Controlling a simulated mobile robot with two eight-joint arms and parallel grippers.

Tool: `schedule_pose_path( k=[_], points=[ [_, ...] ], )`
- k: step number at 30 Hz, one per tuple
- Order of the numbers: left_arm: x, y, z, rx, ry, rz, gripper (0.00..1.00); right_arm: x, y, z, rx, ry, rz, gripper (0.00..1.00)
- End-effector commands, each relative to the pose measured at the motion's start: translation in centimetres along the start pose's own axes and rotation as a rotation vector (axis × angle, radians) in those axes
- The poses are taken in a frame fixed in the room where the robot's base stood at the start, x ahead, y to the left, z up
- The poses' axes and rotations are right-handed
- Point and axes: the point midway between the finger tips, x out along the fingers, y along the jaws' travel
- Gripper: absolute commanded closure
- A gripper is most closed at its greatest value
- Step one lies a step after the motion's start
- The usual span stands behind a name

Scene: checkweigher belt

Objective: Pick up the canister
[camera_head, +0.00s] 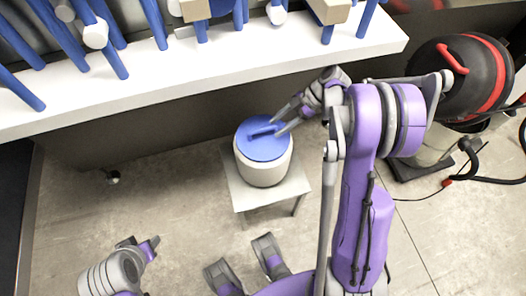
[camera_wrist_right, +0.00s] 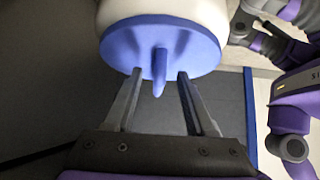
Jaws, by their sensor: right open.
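The canister (camera_head: 264,171) is a white, rounded drum with a blue lid (camera_head: 254,147) and a raised blue bar handle on top. It stands upright on a small light stool (camera_head: 238,193). My right gripper (camera_head: 277,127) reaches over the lid from the right, open, with its fingertips near the handle. In the right wrist view, the canister (camera_wrist_right: 190,14) is at the top. Its handle (camera_wrist_right: 160,72) points between the two open fingers of my right gripper (camera_wrist_right: 157,78), with gaps on both sides.
A long white shelf (camera_head: 200,90) with blue legs and rollers runs behind the stool. A black and red vacuum-like machine (camera_head: 455,85) with a hose stands at the right. The floor (camera_head: 130,200) left of the stool is clear.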

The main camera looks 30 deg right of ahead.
Motion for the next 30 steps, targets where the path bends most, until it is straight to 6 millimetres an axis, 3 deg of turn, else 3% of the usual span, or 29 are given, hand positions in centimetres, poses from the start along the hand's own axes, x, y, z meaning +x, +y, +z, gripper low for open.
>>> schedule_pose_path(
  k=[10,14,21,30],
  points=[
    [0.1,0.0,0.0,0.000,0.000,0.000,0.50,3.5,-0.1,-3.5,-0.003,0.001,-0.002,0.45],
    [0.3,0.0,0.1,0.000,-0.001,0.000,0.50,4.5,0.0,-3.4,0.000,0.000,0.000,0.45],
    [0.3,0.0,0.1,0.000,-0.001,0.000,0.50,4.6,0.0,-3.4,0.000,0.000,0.001,0.47],
    [0.3,0.0,0.1,0.000,-0.001,0.000,0.50,4.6,0.0,-3.4,0.000,0.000,0.000,1.00]
  ],
)
